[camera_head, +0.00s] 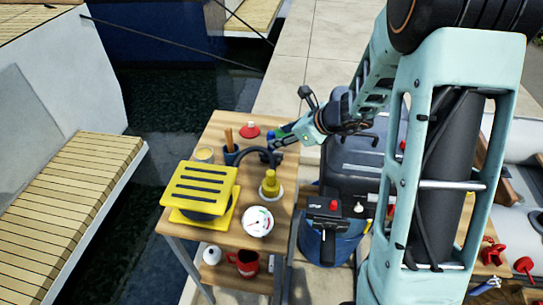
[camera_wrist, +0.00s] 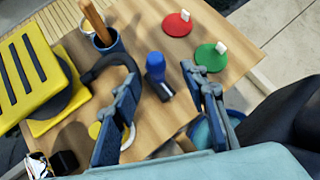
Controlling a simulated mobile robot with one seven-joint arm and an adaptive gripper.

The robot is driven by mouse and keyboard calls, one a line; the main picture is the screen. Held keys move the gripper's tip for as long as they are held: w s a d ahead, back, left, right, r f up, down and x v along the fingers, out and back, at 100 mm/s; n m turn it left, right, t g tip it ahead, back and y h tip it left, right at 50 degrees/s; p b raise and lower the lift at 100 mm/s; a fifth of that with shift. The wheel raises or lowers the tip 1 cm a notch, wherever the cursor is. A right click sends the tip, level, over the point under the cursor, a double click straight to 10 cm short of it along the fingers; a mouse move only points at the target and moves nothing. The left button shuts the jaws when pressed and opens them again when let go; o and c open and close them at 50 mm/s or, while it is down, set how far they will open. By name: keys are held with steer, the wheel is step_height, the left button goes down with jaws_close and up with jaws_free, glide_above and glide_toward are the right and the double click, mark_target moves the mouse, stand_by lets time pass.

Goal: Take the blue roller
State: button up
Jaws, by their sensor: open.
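The blue roller (camera_wrist: 156,68) stands on the wooden table, with a blue rounded top and a darker lower part. In the wrist view it lies between and beyond the two fingertips of my gripper (camera_wrist: 165,84). My gripper is open, with nothing seen between its fingers. In the head view, my gripper (camera_head: 279,143) is over the right side of the table, and a small blue part of the roller (camera_head: 270,138) shows beside it. I cannot tell whether a finger touches the roller.
A dark curved piece (camera_wrist: 104,66) is left of the roller. A yellow slatted block (camera_head: 200,187), yellow fitting (camera_head: 270,185) and white gauge (camera_head: 258,221) crowd the near table.

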mark_target(274, 137)
steer(key=x, duration=0.5)
steer(key=shift+w+a, duration=0.1)
steer(key=shift+a, duration=0.35)
jaws_close()
